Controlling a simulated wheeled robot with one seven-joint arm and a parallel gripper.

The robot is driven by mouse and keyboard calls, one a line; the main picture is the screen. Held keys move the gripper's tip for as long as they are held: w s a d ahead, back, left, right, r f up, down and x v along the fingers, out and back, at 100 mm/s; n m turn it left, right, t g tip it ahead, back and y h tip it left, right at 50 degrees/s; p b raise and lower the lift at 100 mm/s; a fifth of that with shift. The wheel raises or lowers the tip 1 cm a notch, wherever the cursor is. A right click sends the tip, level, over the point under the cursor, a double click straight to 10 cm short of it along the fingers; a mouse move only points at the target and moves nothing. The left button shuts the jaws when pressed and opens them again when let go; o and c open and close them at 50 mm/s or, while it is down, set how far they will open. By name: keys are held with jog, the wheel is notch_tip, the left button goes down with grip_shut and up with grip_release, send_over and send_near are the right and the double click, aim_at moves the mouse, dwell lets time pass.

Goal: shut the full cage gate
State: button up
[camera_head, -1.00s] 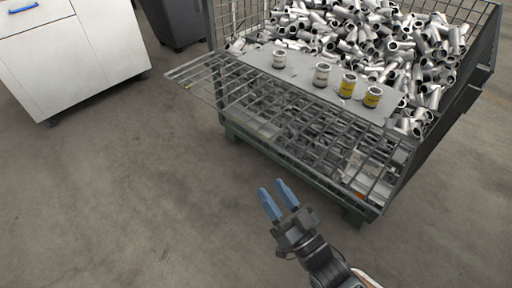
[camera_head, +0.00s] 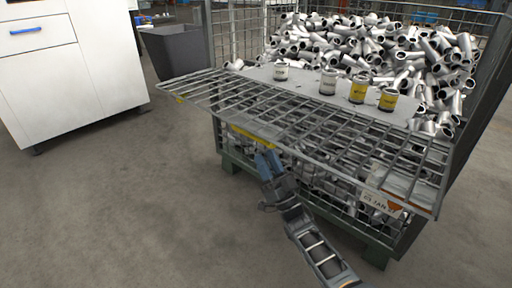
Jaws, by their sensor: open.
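The full cage (camera_head: 445,200) is a wire mesh crate heaped with grey metal pipe fittings (camera_head: 375,45). Its wire gate (camera_head: 290,115) is open and sticks out from the cage front toward me, roughly level. The gate's front bar runs from the left corner to the lower right. My gripper (camera_head: 267,160) is open and empty, with blue fingers pointing up. It shows just below the gate's front bar, left of the bar's middle. I cannot tell whether the fingertips touch the gate.
A grey board with several white and yellow-labelled tins (camera_head: 358,90) lies behind the gate. A white cabinet (camera_head: 75,75) stands at left, with a dark bin (camera_head: 175,50) behind it. The floor (camera_head: 110,210) at left and front is clear.

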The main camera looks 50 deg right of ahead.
aim_at(273, 118)
jog(key=b+x, duration=0.1)
jog(key=x, duration=0.6)
jog(key=shift+w+r, duration=0.2)
grip_shut()
dwell(0.5)
